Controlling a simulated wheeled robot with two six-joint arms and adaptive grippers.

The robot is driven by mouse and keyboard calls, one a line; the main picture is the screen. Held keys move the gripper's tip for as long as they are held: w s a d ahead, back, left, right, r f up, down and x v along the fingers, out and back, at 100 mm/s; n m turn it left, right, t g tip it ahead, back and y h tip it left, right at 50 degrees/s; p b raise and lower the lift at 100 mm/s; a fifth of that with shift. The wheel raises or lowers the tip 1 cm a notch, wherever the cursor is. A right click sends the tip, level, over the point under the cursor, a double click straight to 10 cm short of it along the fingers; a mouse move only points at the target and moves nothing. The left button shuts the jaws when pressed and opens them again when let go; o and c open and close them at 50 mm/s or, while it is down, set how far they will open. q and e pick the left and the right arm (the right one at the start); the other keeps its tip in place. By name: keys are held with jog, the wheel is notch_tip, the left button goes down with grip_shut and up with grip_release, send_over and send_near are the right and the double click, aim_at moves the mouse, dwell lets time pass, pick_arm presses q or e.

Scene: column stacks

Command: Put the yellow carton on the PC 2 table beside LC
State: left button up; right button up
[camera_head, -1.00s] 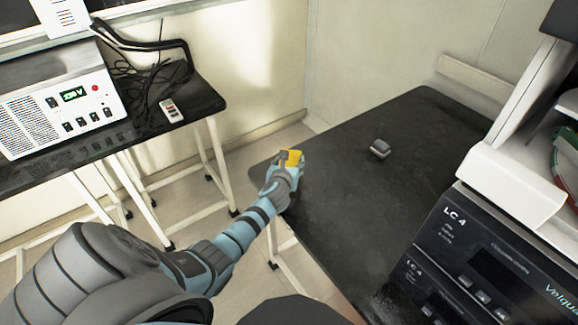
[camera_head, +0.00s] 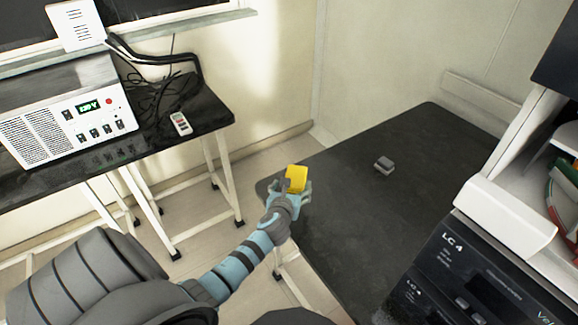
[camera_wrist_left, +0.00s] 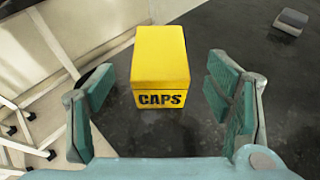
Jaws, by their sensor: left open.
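The yellow carton (camera_head: 296,178), marked CAPS, stands on the dark table (camera_head: 350,220) near its left edge. In the left wrist view the carton (camera_wrist_left: 160,68) stands upright between and just beyond the fingers. My left gripper (camera_head: 290,192) is at the carton's near side. Its fingers (camera_wrist_left: 160,112) are spread wide, with clear gaps on both sides of the carton. The LC 4 unit (camera_head: 470,262) stands at the right of the same table. My right gripper is not in view.
A small grey object (camera_head: 384,164) lies farther back on the dark table. At left, another table holds a power supply (camera_head: 75,115), cables (camera_head: 150,90) and a white handheld device (camera_head: 181,123). The dark table's middle is clear.

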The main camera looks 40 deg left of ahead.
pick_arm(q)
jog(key=p+v, duration=0.1)
jog(key=v, duration=0.4)
jog(key=shift+s, duration=0.1)
